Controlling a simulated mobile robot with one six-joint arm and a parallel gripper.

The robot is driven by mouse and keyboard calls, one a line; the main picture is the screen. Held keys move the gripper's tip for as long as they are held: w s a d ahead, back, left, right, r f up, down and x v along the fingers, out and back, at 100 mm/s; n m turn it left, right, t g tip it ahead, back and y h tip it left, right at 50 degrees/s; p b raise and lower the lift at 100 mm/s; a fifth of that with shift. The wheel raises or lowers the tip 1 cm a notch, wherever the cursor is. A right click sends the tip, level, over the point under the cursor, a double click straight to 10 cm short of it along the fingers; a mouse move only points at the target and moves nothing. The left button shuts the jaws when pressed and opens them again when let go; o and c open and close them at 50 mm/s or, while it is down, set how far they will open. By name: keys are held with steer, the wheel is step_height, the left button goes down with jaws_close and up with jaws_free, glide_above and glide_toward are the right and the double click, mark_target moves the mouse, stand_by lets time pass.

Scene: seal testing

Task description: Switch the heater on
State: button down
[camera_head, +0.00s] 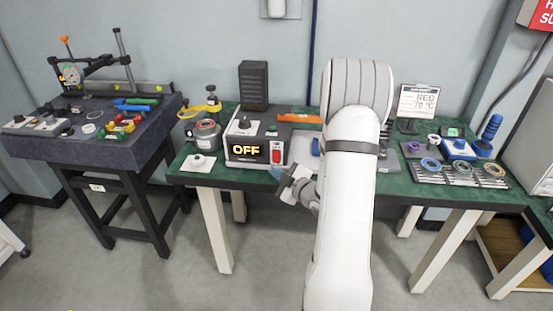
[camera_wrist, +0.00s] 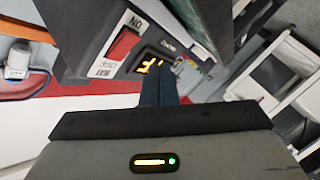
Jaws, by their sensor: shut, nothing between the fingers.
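The heater (camera_head: 240,140) is a box on the green bench, and its front display (camera_head: 246,150) reads OFF in orange. A red rocker switch (camera_head: 277,154) sits on the front panel, right of the display. In the wrist view the red switch (camera_wrist: 124,44) lies on a white plate marked ON at one end, and the heater's dark casing (camera_wrist: 85,30) shows beside it. My gripper (camera_head: 277,172) is shut and empty, in front of and just below the switch. Its closed fingers (camera_wrist: 160,82) show beside the switch and partly cover the lit display; contact cannot be told.
A dark finned block (camera_head: 254,85) stands behind the heater. A round metal pot (camera_head: 205,135) and a white pad (camera_head: 199,163) are at its left. An orange-handled tool (camera_head: 300,118) lies behind at right. The floor before the bench is clear.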

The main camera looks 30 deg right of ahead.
steer(key=shift+w+d+f+b, duration=0.1)
steer(key=shift+w+d+b, duration=0.1)
steer(key=shift+w+d, duration=0.25)
steer(key=shift+w+d+f+b, duration=0.15)
steer(key=shift+w+d, duration=0.1)
steer(key=shift+w, duration=0.35)
steer(key=shift+w, duration=0.1)
stand_by(1.3)
steer(key=shift+w+d+b, duration=0.25)
steer(key=shift+w+b, duration=0.05)
steer(key=shift+b, duration=0.1)
steer(key=shift+w+d, duration=0.15)
steer(key=shift+w, duration=0.15)
stand_by(0.4)
steer(key=shift+s, duration=0.1)
steer(key=shift+s+a+r+b, duration=0.1)
steer(key=shift+s+a+b, duration=0.3)
steer(key=shift+s+b, duration=0.15)
steer(key=s+a, duration=0.1)
steer(key=s+a+b, duration=0.1)
steer(key=s, duration=0.2)
steer(key=shift+a+r, duration=0.3)
steer(key=shift+a, duration=0.1)
